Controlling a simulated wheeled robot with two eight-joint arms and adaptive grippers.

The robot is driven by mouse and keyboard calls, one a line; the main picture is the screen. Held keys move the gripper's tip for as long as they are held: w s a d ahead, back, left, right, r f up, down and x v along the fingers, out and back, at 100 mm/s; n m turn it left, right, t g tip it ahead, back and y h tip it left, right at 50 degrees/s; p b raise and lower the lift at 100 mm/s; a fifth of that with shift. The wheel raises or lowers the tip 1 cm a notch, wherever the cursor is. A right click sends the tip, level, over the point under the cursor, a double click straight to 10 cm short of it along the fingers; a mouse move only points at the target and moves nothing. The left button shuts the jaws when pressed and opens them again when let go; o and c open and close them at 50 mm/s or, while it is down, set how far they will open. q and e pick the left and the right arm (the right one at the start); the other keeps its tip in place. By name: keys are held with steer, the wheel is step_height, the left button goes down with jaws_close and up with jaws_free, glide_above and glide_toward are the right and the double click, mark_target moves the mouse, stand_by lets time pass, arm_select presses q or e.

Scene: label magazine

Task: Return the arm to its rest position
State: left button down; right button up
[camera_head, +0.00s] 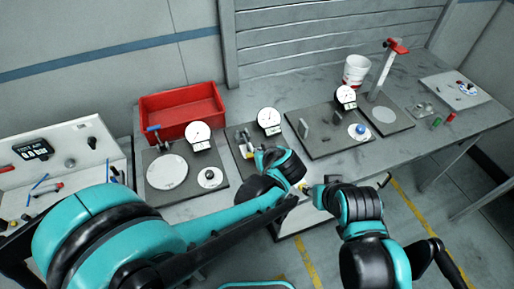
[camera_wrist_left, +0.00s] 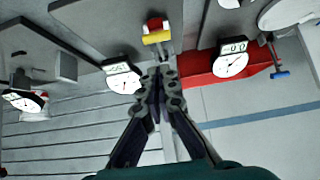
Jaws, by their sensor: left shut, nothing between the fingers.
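My left arm comes in from the left in the head view, and its black and teal wrist end is over the front of the bench. The left gripper (camera_head: 262,154) is mostly hidden by its own wrist there. In the left wrist view the left gripper (camera_wrist_left: 159,76) is shut, its dark fingers together and empty. It shows in front of the bench fixtures, close in the picture to a dial gauge (camera_wrist_left: 123,77) and a small red and yellow part (camera_wrist_left: 156,31). My right arm is at lower right in the head view.
The grey bench (camera_head: 455,138) carries a red bin (camera_head: 182,108), several dial gauges on dark plates, a white cup (camera_head: 356,70) and a red-topped stand (camera_head: 384,72). A control panel (camera_head: 62,160) stands at left. Floor with yellow lines is open at lower right.

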arm_select(q)
steer(key=v, duration=0.4)
steer(key=shift+s+d+p, duration=0.1)
steer(key=shift+s+p, duration=0.05)
steer(key=shift+p, duration=0.15)
steer(key=s+a+f+m+g+h+b, duration=0.1)
steer(key=s+a+f+b, duration=0.2)
steer(key=s+a, duration=0.3)
steer(key=s+a+f+m+h+b, duration=0.2)
steer(key=s+a+b, duration=0.4)
steer(key=a, duration=0.9)
steer(key=shift+s+a+f+m+g, duration=0.3)
steer(key=shift+s+a+f+g, duration=0.1)
steer(key=shift+s+f, duration=0.3)
